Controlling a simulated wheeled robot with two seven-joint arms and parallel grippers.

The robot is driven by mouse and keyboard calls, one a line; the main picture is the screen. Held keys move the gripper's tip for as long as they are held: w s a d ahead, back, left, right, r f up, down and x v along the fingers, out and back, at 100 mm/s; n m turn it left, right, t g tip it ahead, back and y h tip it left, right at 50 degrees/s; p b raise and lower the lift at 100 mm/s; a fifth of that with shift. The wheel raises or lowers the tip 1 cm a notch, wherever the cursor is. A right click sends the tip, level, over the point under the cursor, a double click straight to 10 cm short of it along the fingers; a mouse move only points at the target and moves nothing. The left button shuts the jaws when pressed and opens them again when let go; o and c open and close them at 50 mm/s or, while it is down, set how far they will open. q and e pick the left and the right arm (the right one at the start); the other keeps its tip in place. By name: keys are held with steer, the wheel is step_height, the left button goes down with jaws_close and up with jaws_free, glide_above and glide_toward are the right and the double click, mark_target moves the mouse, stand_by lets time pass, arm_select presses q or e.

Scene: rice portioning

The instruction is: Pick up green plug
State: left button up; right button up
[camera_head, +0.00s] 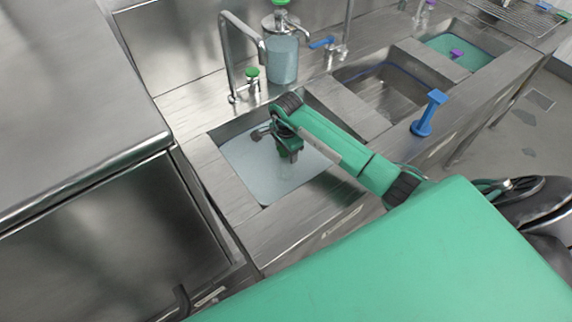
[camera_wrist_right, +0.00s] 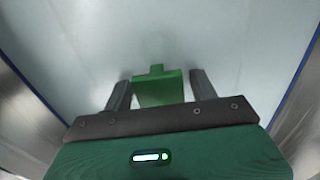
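The green plug (camera_wrist_right: 158,90) shows in the right wrist view as a flat green block with a small nub at its far side. My right gripper (camera_wrist_right: 160,88) has one dark finger on each side of the plug, with narrow gaps beside it, so it looks open around the plug. In the head view my right gripper (camera_head: 288,152) reaches down into the left sink basin (camera_head: 232,172), which holds pale water. There the plug is hidden or cannot be told apart from the green gripper. My left gripper is not in view.
A faucet (camera_head: 228,55) and a green knob (camera_head: 252,72) stand behind the left basin. A clear dispenser (camera_head: 283,58) is beside them. A blue T-handled plug (camera_head: 428,113) stands on the counter's front edge. The middle basin (camera_head: 385,90) and a right basin with a purple item (camera_head: 457,53) lie farther right.

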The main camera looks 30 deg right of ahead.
jaws_close()
